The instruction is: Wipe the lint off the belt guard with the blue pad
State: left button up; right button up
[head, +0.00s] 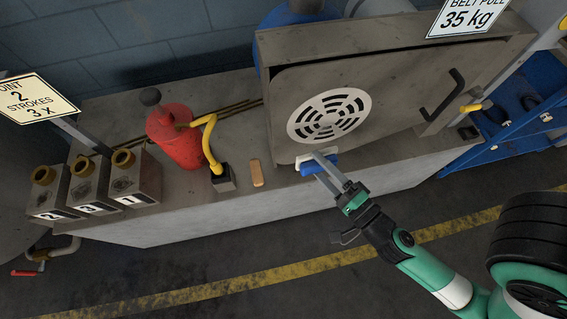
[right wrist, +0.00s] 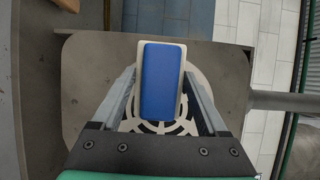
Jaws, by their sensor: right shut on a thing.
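The belt guard (head: 390,95) is a large grey panel with a round white vent grille (head: 329,115) and a black handle. It also shows behind the pad in the right wrist view (right wrist: 95,75). My right gripper (head: 322,163) is shut on the blue pad (head: 312,165), just below the grille at the guard's lower edge. In the right wrist view the pad (right wrist: 161,80), blue with a cream backing, sits between the two fingers and covers part of the grille. I cannot tell whether it touches the guard. No lint can be made out. My left gripper is out of view.
A red oil can (head: 175,138) with a yellow hose stands left of the guard. A small orange-tan block (head: 256,173) lies on the plinth between them. Several numbered grey blocks (head: 135,178) stand at far left. A blue stand (head: 520,120) is at right.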

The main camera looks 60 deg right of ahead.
aim_at(315, 132)
jog(key=shift+m+g+h, duration=0.3)
jog(key=shift+m+h, duration=0.1)
jog(key=shift+h, duration=0.2)
jog(key=s+d+f+b, duration=0.1)
jog(key=s+d+f, duration=0.1)
jog(key=d+f, duration=0.1)
jog(key=shift+s, duration=0.2)
jog(key=shift+w+p, duration=0.15)
jog(key=shift+p, duration=0.15)
pick_arm(q)
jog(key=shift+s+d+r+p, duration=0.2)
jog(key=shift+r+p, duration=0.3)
jog(key=shift+p, duration=0.3)
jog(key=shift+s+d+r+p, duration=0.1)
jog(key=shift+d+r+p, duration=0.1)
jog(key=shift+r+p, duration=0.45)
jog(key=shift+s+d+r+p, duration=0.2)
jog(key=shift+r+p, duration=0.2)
jog(key=shift+p, duration=0.5)
pick_arm(e)
jog(key=shift+w+d+f, duration=0.1)
jog(key=shift+w+d, duration=1.8)
jog(key=shift+d, duration=0.2)
pick_arm(q)
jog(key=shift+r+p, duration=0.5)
jog(key=shift+p, duration=0.05)
pick_arm(e)
jog(key=shift+w+d, duration=0.65)
jog(key=shift+d, duration=0.1)
